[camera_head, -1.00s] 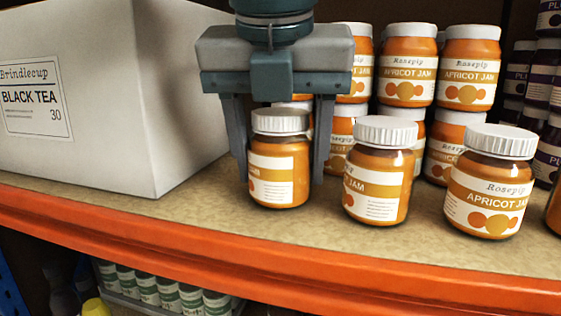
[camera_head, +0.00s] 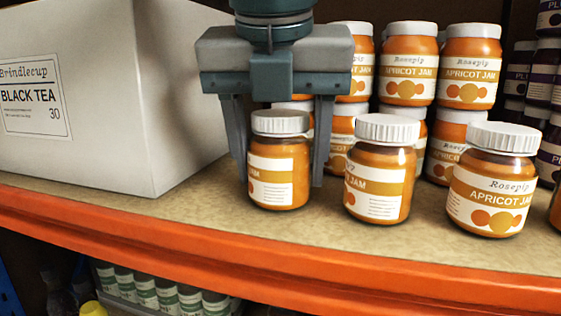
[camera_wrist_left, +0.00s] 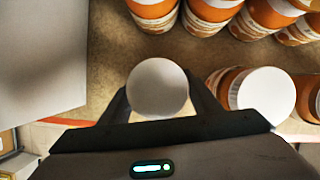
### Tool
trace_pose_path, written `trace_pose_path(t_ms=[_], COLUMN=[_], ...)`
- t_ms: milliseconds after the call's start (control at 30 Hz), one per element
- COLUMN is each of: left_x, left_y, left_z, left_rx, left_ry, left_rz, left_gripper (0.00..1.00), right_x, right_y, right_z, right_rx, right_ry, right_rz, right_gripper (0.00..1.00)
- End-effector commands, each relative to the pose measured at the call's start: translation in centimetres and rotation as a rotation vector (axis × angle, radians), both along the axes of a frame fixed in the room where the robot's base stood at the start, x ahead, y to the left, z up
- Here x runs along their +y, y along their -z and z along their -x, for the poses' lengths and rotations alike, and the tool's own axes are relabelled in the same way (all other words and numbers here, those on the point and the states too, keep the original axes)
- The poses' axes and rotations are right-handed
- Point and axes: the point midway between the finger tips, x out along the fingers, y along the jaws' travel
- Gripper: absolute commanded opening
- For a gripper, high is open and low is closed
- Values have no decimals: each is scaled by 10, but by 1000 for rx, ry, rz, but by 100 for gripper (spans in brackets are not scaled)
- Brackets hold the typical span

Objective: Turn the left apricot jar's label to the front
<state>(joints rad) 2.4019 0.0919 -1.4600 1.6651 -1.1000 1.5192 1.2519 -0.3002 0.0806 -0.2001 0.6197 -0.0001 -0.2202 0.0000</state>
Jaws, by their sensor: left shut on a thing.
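The left apricot jar (camera_head: 279,178) stands upright on the shelf, white-lidded, near the front edge. Its label is turned toward the left: the end of "JAM" shows at its left side, and small print and bare orange glass face forward. My left gripper (camera_head: 279,172) reaches down over it from above, one finger on each side, shut on the jar. In the left wrist view the jar's white lid (camera_wrist_left: 158,87) sits between the two fingers. My right gripper is not in view.
A white Black Tea box (camera_head: 110,100) stands to the left. Another apricot jar (camera_head: 380,185) stands close on the right, then one with its label forward (camera_head: 490,195). Stacked jars (camera_head: 408,75) stand behind. The orange shelf edge (camera_head: 300,262) runs in front.

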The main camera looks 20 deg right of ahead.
Motion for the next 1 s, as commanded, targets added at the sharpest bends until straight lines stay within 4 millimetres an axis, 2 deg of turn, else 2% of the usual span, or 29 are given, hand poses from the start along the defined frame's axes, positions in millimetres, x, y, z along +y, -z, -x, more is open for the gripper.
trace_pose_path(t_ms=[500, 533, 600, 1000], left_x=[0, 0, 0, 0], left_y=[2, 2, 2, 2], left_z=[1, 1, 0, 0], left_rx=[2, 2, 2, 2], left_ry=[1, 1, 1, 1], left_rz=[-1, -1, -1, -1], left_gripper=[13, 62, 78, 79], right_x=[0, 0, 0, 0], right_y=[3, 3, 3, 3], right_z=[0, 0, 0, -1], right_rx=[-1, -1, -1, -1], right_ry=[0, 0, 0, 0], right_rz=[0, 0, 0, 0], right_gripper=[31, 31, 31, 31])
